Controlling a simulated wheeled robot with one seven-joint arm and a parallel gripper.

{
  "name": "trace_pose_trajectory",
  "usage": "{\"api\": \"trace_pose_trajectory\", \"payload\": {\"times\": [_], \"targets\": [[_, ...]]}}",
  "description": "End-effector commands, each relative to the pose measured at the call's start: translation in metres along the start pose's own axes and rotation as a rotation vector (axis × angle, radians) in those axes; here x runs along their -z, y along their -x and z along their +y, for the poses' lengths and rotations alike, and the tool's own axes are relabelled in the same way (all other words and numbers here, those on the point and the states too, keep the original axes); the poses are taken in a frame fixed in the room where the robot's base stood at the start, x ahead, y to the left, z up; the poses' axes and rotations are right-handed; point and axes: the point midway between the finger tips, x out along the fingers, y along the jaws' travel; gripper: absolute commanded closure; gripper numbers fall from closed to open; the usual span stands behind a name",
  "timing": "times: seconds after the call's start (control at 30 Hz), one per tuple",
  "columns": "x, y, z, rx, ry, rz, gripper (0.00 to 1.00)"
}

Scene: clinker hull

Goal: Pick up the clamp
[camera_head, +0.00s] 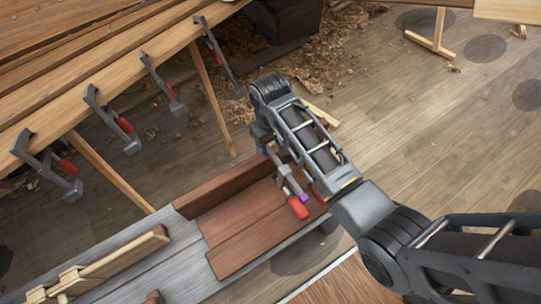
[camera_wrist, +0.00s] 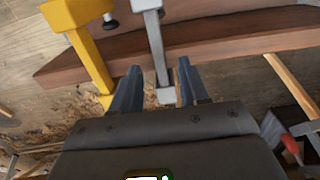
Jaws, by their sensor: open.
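In the wrist view my gripper (camera_wrist: 157,73) is open, with one dark finger on each side. A grey metal clamp (camera_wrist: 157,45) has its bar running down between the fingers, nearer the right one. I cannot tell whether either finger touches it. In the head view a grey clamp with a red handle (camera_head: 298,207) is at the brown boards on the bench, just below my wrist. My fingers are largely hidden there by my arm. I cannot tell for sure that both views show the same clamp.
A yellow clamp (camera_wrist: 84,45) stands left of the grey one, close to my left finger. A brown board (camera_wrist: 225,35) runs behind both. Several red-handled clamps hang along the hull's plank edge (camera_head: 110,68). Wood shavings lie on the floor (camera_head: 430,110), which is open at the right.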

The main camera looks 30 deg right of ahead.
Motion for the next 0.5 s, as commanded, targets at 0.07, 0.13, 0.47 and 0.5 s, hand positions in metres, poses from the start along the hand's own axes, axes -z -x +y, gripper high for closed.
{"api": "trace_pose_trajectory", "payload": {"times": [0.07, 0.13, 0.47, 0.5], "targets": [[0.0, -0.011, 0.0, 0.0, 0.0, -0.001, 0.55], [0.0, -0.017, 0.0, 0.0, 0.0, 0.0, 0.55], [0.0, -0.02, 0.0, 0.0, 0.0, 0.002, 0.59], [0.0, -0.02, 0.0, 0.0, 0.0, 0.002, 0.63]]}}
